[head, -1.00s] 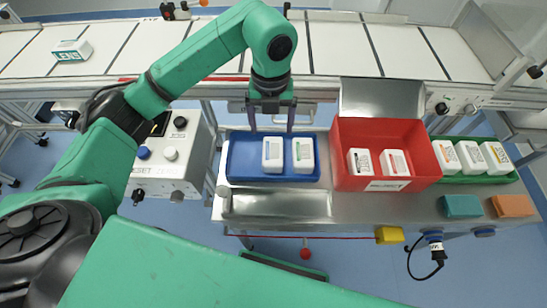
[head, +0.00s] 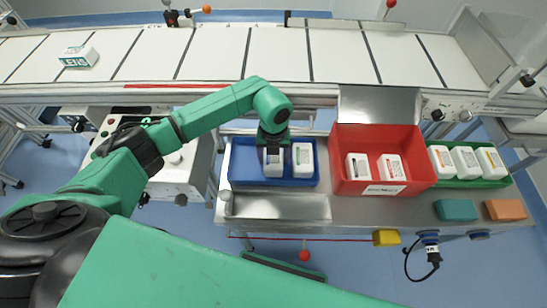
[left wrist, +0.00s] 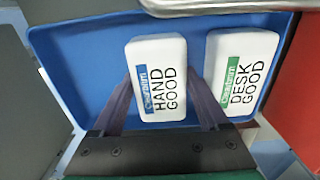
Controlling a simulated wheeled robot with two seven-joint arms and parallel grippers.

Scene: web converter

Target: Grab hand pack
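The hand pack, a white box marked "HAND GOOD" with a blue label (left wrist: 158,80), lies in the blue tray (left wrist: 75,60). In the head view, my left gripper and wrist partly cover it (head: 274,170). My left gripper (left wrist: 160,105) is over the tray, with one dark finger on each side of the hand pack. The fingers look open, with narrow gaps beside the pack; the tips' contact with it is unclear. A similar white pack, "DESK GOOD" with a green label (left wrist: 240,75), lies to its right. My right gripper is not in view.
A red bin (head: 378,186) with two packs stands right of the blue tray, and a green tray (head: 487,183) with several packs beyond it. A conveyor (head: 215,55) with one pack (head: 79,57) runs behind. A shallow metal tray (head: 280,207) lies in front.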

